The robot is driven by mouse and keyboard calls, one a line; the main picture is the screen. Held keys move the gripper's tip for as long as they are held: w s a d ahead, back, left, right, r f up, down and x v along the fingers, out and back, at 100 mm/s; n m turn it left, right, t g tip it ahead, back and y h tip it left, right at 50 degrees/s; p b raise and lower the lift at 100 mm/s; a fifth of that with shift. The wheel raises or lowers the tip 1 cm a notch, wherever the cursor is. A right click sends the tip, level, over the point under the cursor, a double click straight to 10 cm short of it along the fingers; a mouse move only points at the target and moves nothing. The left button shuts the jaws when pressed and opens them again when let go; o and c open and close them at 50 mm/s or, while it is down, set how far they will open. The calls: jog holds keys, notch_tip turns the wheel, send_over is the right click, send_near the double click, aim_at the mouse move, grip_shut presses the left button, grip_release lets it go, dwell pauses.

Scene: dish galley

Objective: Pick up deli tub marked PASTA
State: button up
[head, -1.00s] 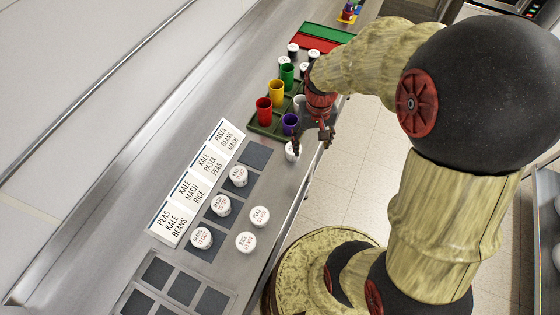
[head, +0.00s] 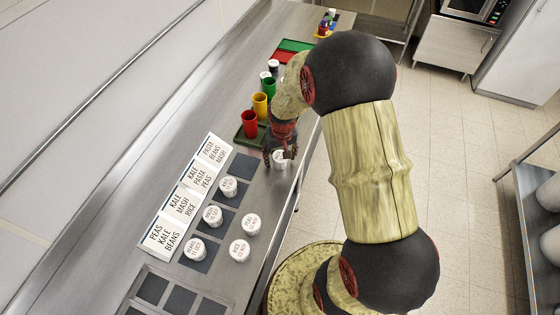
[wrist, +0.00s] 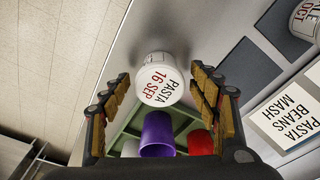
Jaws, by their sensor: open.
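The deli tub marked PASTA 16 SEP (wrist: 159,80) is white and round, and its lid faces my wrist camera. It stands on the steel counter near the front edge, and in the head view (head: 280,159) my gripper partly covers it. My gripper (wrist: 165,90) is open, with one finger on each side of the tub in the wrist view. No contact with the tub shows. In the head view my gripper (head: 280,158) is low over the counter at the tub.
A purple cup (wrist: 157,133) and a red cup (wrist: 200,142) stand close to the tub on a green tray (head: 239,137). Other lidded tubs (head: 228,187) stand on and beside dark squares by the label cards (head: 210,152). The counter's front edge is close.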

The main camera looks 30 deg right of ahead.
jog(key=shift+f, duration=0.55)
jog(key=shift+c, duration=0.8)
jog(key=c, duration=1.1)
jog(key=shift+o, duration=0.2)
jog(key=shift+r, duration=0.15)
